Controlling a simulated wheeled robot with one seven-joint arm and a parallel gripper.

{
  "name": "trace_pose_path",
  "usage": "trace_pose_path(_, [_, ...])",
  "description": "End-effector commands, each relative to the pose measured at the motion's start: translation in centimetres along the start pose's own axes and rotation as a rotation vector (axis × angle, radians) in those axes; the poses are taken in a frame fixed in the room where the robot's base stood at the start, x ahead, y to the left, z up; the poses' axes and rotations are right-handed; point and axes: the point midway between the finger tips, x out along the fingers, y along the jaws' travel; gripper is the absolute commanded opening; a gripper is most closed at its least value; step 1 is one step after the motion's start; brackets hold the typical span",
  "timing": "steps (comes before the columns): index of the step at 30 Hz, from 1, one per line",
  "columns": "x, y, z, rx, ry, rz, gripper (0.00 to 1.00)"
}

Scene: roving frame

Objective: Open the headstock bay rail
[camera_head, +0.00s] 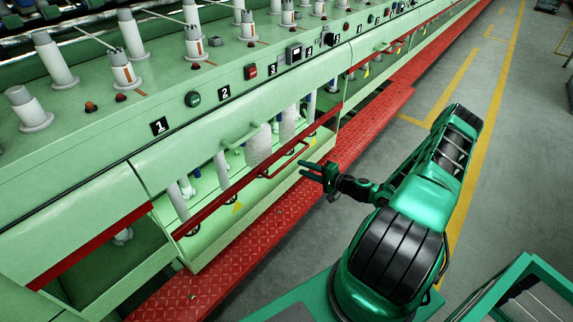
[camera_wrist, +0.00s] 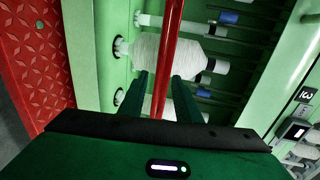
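The red bay rail (camera_head: 235,188) runs slantwise along the front of an open bay in the green machine, below the panel marked 2. A red bar handle (camera_head: 288,160) stands out from it. My gripper (camera_head: 303,171) is beside the handle's right end, above the red tread plate. In the wrist view a red bar (camera_wrist: 172,40) runs down between the two green fingers of my gripper (camera_wrist: 161,92). The fingers are apart, with gaps seen on both sides of the bar. I cannot tell their depth relative to the bar. White spools (camera_wrist: 165,47) lie behind it.
A green bar handle (camera_head: 240,136) is above the rail. A red tread plate (camera_head: 245,245) runs along the machine's foot. A green frame (camera_head: 520,285) stands at lower right.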

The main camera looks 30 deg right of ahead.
Motion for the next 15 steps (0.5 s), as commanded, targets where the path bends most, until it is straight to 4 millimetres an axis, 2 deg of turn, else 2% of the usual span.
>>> trace_pose_path(9, [5.5,0.0,0.1,-0.002,-0.003,0.001,0.3])
trace_pose_path(15, [8.2,0.0,0.1,-0.002,-0.003,0.001,0.3])
